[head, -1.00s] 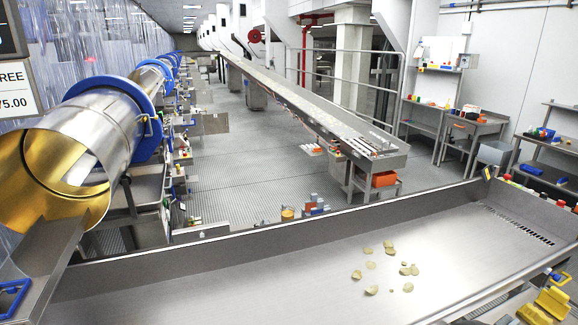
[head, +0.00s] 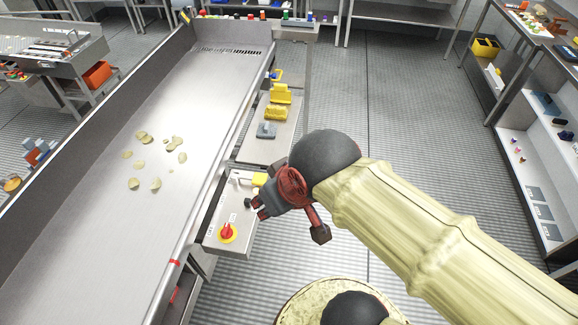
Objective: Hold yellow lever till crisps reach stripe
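A yellow lever-like part (head: 259,180) sits on the control panel (head: 236,246) beside the long metal trough, just beyond my gripper. My gripper (head: 257,207) is at the end of my arm, over the panel's right edge, pointing left. It looks close to the yellow part, but contact cannot be told. Its fingers are small and dark, and whether they are open is unclear. Several pale crisps (head: 155,183) lie scattered on the trough floor (head: 110,235). A small red stripe (head: 174,262) marks the trough's near rim.
A red knob on a yellow base (head: 227,232) is on the panel's near end. Yellow blocks (head: 277,112) and a grey block (head: 266,130) lie on a shelf farther along. Shelving (head: 535,190) stands at right. The floor (head: 400,130) between is clear.

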